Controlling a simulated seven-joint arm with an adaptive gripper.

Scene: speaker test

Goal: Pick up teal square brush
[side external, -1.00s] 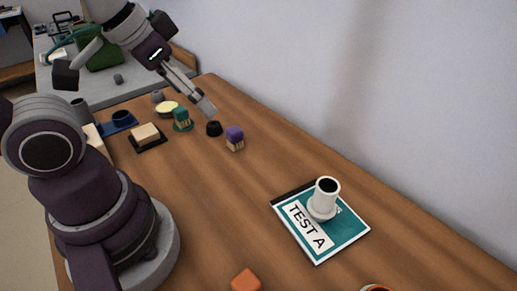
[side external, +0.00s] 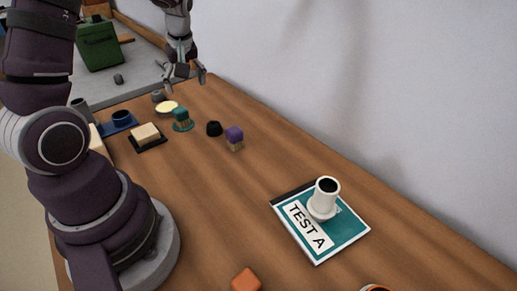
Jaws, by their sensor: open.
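My gripper (side external: 187,82) is open and empty. It hangs above the far end of the table, higher in the picture than the brush and apart from it.
A purple-topped brush (side external: 235,134) and a small black object (side external: 214,129) stand right of the teal brush. A tan block (side external: 145,132) on a black tray, a blue tray (side external: 119,126) and a yellow dish (side external: 167,107) are near. A white cup (side external: 325,192) stands on a TEST A book (side external: 345,232).

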